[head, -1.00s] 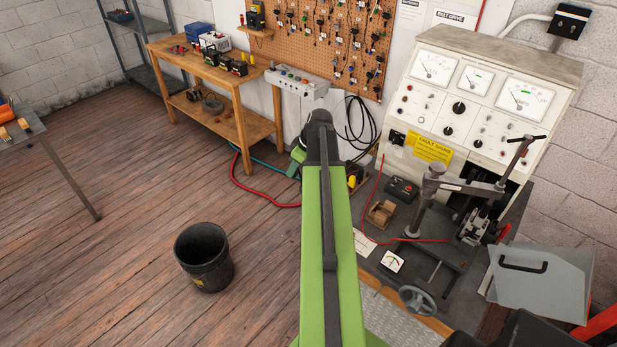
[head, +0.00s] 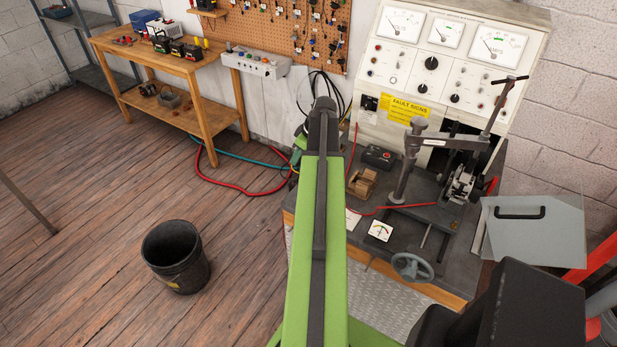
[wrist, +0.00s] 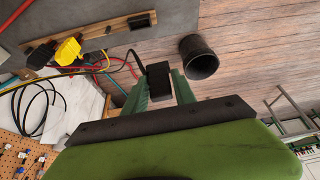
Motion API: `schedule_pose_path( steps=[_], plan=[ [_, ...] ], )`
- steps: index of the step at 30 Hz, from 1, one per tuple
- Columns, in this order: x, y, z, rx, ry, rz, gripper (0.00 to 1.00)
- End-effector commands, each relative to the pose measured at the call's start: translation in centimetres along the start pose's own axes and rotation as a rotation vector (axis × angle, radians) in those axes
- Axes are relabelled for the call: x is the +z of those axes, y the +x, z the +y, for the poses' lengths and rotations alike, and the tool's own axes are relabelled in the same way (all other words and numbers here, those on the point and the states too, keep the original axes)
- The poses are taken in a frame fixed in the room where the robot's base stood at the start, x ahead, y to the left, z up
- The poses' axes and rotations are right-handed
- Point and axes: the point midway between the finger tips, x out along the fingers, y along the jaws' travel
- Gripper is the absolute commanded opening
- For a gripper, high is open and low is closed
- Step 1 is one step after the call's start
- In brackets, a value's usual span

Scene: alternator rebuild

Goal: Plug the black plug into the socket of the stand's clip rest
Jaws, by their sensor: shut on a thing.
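My gripper (wrist: 159,80) shows in the wrist view with its green fingers shut on the black plug (wrist: 158,75). A black cable loops from the plug toward the left. The plug hangs clear of anything below it. In the head view my arm hides the plug and most of the gripper. The stand (head: 428,208) is at the right of the head view, with gauges above it. I cannot make out the clip rest's socket for certain. A small black fitting (wrist: 139,21) and a yellow plug-like piece (wrist: 67,51) sit along the wooden edge in the wrist view.
A black bucket (head: 176,256) stands on the open wooden floor, and also shows in the wrist view (wrist: 198,57). A wooden bench (head: 175,75) is at the back left. Red and teal cables (head: 225,165) lie on the floor. A grey hinged guard (head: 530,225) is at the right.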

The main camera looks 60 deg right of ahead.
Motion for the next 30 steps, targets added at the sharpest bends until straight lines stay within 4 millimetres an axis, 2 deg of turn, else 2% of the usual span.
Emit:
schedule_pose_path(
  steps=[1, 5, 11, 22, 30],
  plan=[
    [2.1, 1.7, 0.9, 0.006, 0.021, 0.000, 0.06],
    [4.0, 1.9, 2.1, 0.013, 0.049, -0.001, 0.06],
    [4.3, 1.7, 2.2, 0.014, 0.054, -0.001, 0.06],
    [6.2, 6.4, 2.1, 0.013, 0.052, -0.001, 0.06],
    [6.1, 6.4, 2.1, 0.013, 0.052, -0.001, 0.06]
  ],
)
